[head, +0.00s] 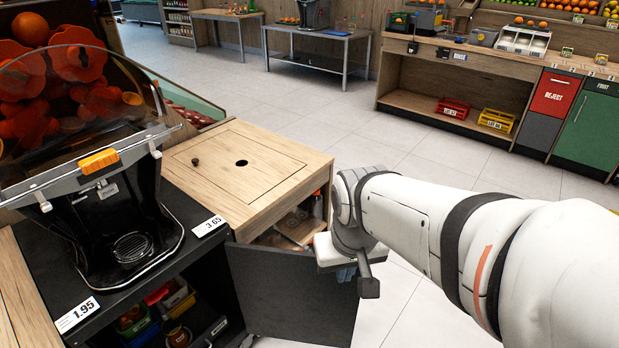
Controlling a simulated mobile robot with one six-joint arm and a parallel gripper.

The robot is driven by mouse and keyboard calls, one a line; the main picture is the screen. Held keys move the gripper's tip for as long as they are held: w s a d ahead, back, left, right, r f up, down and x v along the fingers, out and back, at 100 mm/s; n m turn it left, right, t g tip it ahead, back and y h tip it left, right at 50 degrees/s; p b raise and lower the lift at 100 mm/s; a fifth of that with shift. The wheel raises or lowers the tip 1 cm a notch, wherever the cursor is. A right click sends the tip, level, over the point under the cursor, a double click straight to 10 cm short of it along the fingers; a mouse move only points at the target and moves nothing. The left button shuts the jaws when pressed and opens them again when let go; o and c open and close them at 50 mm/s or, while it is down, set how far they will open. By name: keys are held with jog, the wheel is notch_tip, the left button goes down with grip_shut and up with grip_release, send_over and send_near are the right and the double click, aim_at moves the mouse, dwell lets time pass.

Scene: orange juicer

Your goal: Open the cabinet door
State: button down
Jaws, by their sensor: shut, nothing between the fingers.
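The dark grey cabinet door (285,295) stands swung out from the wooden-topped cabinet (225,165), in the lower middle of the head view. Behind its top edge, part of the cabinet's inside shows, with some small items that I cannot make out well. My gripper (367,284) is at the door's outer right end, near its top corner. Its dark finger part points down and it looks shut and empty. The wrist and the door's edge overlap in the view, so I cannot tell whether they touch. The door's handle is not visible.
A black juicer (125,215) with an orange tap stands at left on a dark counter. An open shelf below it holds colourful containers (165,310). The tiled floor (330,120) behind is clear up to the far counters.

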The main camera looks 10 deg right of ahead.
jog(key=w+d+f+m+h+p, duration=0.1)
jog(key=w+d+f+m+p, duration=0.3)
jog(key=w, duration=0.8)
jog(key=w+d+f+m+h, duration=0.1)
jog(key=w+d+f, duration=0.5)
jog(key=w, duration=0.5)
jog(key=w+d+f+b, duration=0.1)
jog(key=f, duration=0.6)
jog(key=w+d+f+m+t+b, duration=0.1)
jog(key=w+f, duration=0.1)
jog(key=f, duration=0.6)
jog(key=shift+w+d, duration=0.15)
jog(key=shift+d, duration=0.15)
jog(key=shift+f, duration=0.1)
